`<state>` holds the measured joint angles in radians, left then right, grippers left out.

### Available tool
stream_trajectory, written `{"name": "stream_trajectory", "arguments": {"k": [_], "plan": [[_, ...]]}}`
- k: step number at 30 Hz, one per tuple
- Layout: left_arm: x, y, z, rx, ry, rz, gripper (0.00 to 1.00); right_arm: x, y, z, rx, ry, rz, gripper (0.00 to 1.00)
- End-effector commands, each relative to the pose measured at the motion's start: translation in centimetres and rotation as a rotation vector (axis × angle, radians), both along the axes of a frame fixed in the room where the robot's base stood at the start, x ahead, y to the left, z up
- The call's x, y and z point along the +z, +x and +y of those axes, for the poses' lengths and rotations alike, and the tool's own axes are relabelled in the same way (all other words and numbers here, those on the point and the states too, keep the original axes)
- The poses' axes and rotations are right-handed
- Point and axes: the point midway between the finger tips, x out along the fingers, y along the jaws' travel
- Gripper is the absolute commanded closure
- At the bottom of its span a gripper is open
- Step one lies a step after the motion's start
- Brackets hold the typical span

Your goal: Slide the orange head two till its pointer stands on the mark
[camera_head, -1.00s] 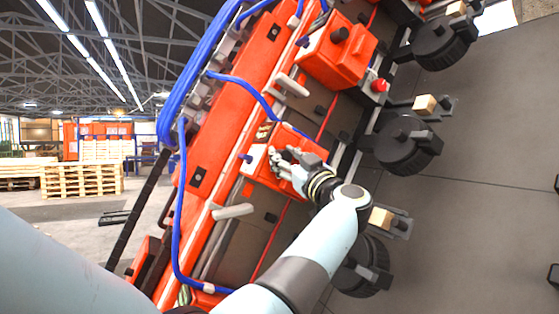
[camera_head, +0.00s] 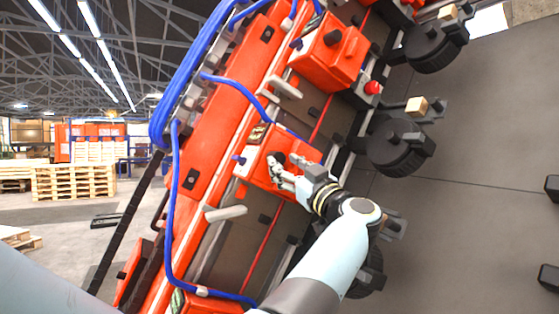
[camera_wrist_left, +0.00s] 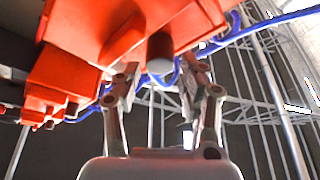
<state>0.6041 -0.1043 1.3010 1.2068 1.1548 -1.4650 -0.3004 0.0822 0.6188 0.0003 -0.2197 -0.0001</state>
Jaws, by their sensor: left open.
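The orange head in the middle of the beam (camera_head: 262,172) has a dark knob (camera_head: 279,158) on its face. I take it for head two. My left gripper (camera_head: 283,167) is at this head, fingers open beside the knob. In the left wrist view the open fingers (camera_wrist_left: 160,78) stand on either side of a grey knob (camera_wrist_left: 160,52) under an orange block (camera_wrist_left: 95,25). I cannot tell whether they touch it. I cannot make out the pointer or the mark. My right gripper is not in view.
Another orange head (camera_head: 327,55) stands farther up the beam. Blue hoses (camera_head: 174,210) run along it, and a pale handle (camera_head: 226,213) sticks out below. A red button (camera_head: 373,87) and black round units (camera_head: 398,147) lie to the right.

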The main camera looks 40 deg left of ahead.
Motion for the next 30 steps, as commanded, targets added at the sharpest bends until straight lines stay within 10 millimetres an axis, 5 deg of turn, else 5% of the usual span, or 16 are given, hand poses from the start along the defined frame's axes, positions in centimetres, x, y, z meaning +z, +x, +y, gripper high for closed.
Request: {"name": "stream_trajectory", "arguments": {"k": [8,25,28,30], "plan": [[-1.3,-1.2,-3.1,0.001,-0.001,-0.001,0.59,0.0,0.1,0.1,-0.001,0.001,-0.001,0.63],[-1.6,-1.3,-3.3,0.001,0.001,0.002,0.59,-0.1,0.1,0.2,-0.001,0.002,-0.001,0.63],[-4.0,-1.6,-3.2,0.002,0.003,0.029,0.59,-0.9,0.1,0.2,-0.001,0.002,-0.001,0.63],[-7.6,-2.3,-2.9,0.006,0.01,0.073,0.59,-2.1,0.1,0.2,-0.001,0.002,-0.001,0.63]]}}
